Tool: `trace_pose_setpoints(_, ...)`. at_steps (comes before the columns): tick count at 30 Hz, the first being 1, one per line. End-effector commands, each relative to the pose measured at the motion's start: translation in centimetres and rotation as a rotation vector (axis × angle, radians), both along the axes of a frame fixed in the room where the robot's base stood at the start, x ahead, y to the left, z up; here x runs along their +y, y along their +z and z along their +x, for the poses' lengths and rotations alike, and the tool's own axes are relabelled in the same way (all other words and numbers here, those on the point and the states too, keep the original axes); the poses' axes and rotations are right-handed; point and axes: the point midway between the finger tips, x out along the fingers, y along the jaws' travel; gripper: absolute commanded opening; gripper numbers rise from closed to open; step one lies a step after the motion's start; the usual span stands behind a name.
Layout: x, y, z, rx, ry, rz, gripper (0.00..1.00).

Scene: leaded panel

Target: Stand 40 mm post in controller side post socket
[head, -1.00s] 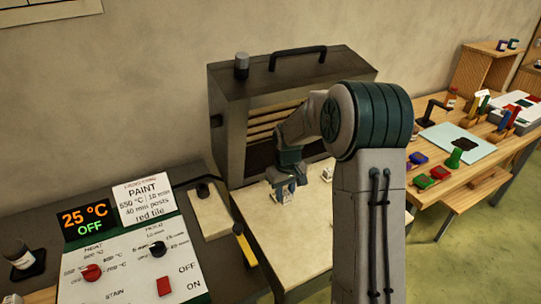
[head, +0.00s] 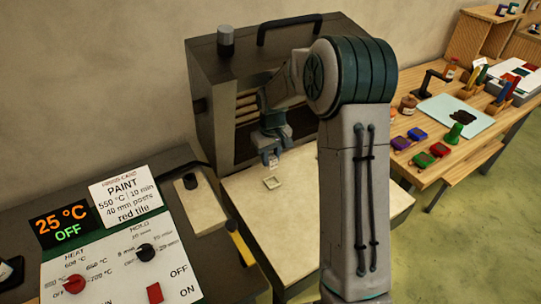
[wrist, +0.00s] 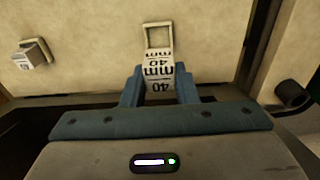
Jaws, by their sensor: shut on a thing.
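My gripper (head: 273,152) is shut on a white post (wrist: 158,72) marked "40 mm"; the post also shows small below the fingers in the head view (head: 273,163). It looks roughly upright and apart from the slab. A pale square socket (head: 272,183), empty, lies on the cream slab (head: 330,205), on the side towards the controller. In the wrist view this socket (wrist: 158,35) lies just beyond the post's end. A second post (wrist: 37,54) stands at another socket at the wrist view's left; my arm hides that area in the head view.
The open kiln (head: 215,105) stands behind the slab, with its dark mouth close to my gripper. The controller panel (head: 125,260) reads 25 °C, OFF. A card (head: 125,195) mentions 40 mm posts. A wooden bench (head: 470,150) with paint pots is at right. The slab's front is clear.

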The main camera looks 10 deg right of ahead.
Motion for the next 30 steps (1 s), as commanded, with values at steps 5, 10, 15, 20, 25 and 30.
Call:
trace_pose_setpoints(5, -0.1, -0.1, -0.1, -0.001, -0.002, -0.002, 0.0)
trace_pose_setpoints(10, -0.1, -1.1, -0.1, 0.0, -0.002, -0.001, 0.0)
trace_pose_setpoints(15, -0.1, -2.7, -0.2, 0.001, -0.002, -0.001, 0.0)
trace_pose_setpoints(20, -0.1, -4.3, -0.1, 0.0, -0.002, -0.001, 0.0)
trace_pose_setpoints(25, -0.1, -5.5, -0.2, 0.001, -0.002, -0.001, 0.0)
trace_pose_setpoints(30, -0.1, -5.8, -0.2, -0.001, -0.002, -0.002, 0.0)
